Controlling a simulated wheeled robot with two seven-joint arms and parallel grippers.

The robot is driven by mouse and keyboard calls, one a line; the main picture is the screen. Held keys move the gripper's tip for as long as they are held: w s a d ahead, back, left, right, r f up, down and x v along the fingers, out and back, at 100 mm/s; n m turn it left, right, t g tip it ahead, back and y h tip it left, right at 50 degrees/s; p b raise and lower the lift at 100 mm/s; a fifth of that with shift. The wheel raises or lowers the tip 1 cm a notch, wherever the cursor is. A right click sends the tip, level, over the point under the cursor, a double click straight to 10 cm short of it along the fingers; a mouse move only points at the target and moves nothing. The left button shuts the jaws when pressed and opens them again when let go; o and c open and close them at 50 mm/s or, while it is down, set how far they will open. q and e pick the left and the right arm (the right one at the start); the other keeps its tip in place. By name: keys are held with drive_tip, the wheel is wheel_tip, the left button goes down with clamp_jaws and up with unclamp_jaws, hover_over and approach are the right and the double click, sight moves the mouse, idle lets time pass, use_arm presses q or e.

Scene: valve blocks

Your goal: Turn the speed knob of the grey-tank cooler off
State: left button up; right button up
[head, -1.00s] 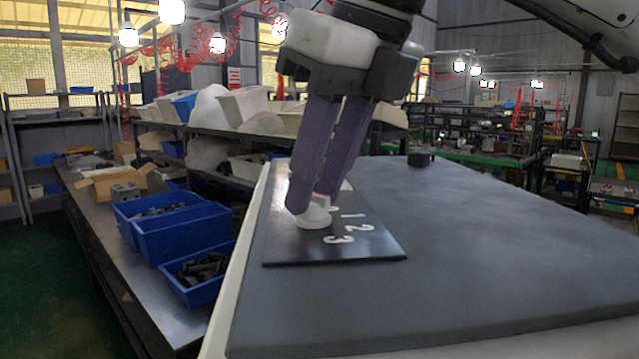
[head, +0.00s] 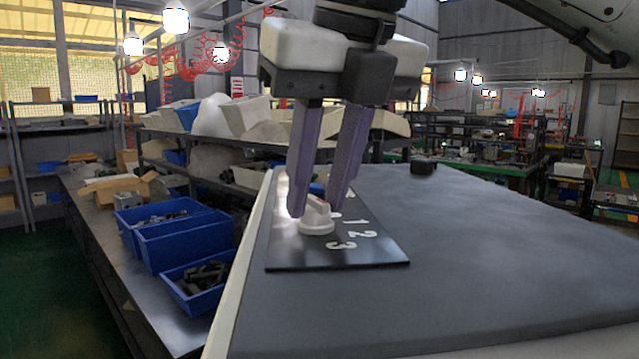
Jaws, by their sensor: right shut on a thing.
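The white speed knob (head: 316,222) stands on a black plate (head: 290,254) with the white digits 1, 2 and 3 at its right. The plate lies on the dark top of the grey-tank cooler (head: 480,270). My right gripper (head: 316,212) comes down from above, with its two purple fingers on either side of the knob's raised grip. It is shut on the knob. The grip shows a small reddish mark on top. Part of the panel behind the knob is hidden by the fingers. My left gripper is not in view.
A small black cap (head: 423,166) stands on the cooler top farther back. Left of the cooler, a metal bench (head: 150,290) holds blue bins (head: 180,238) of dark parts. Shelves with white bins are behind. The cooler top right of the plate is clear.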

drive_tip(key=o, duration=1)
drive_tip(key=p+v, duration=0.1)
drive_tip(key=v, duration=0.9)
drive_tip(key=shift+r, duration=0.2)
